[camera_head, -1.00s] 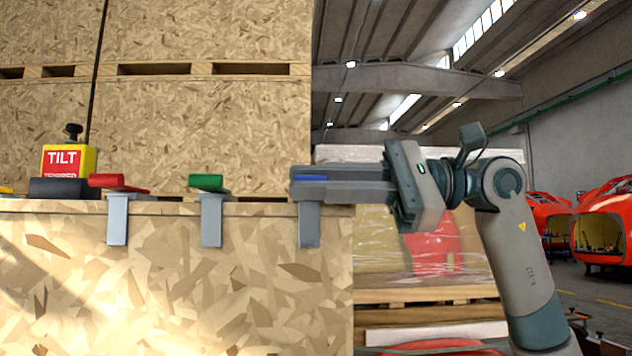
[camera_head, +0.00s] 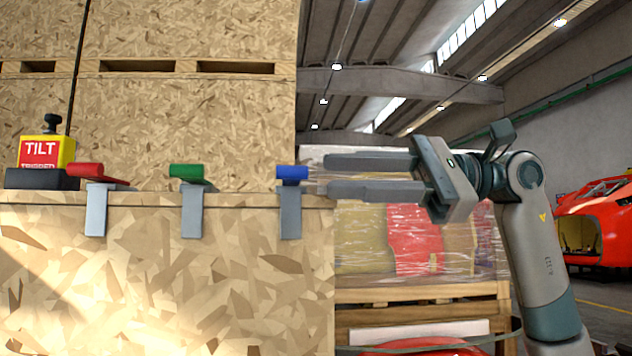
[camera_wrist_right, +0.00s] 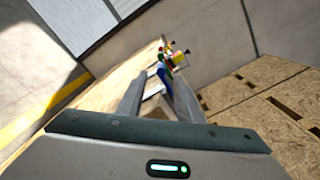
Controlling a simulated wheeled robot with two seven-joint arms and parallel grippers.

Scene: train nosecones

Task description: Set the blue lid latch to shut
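The blue lid latch (camera_head: 291,173) is at the right end of the crate's top edge, with a grey metal plate hanging down the front face. Its blue handle lies about level with the lid edge. My right gripper (camera_head: 328,175) is open and empty just right of the blue handle, its two fingers apart one above the other and pointing left. In the right wrist view the blue handle (camera_wrist_right: 161,72) shows beyond and between the open fingers (camera_wrist_right: 152,88). My left gripper is not in view.
A green latch (camera_head: 187,172) and a red latch (camera_head: 95,173) sit farther left on the wooden crate (camera_head: 150,270). A yellow and red tilt box (camera_head: 45,152) stands at the far left. Wrapped goods on a pallet (camera_head: 420,290) are behind my right arm.

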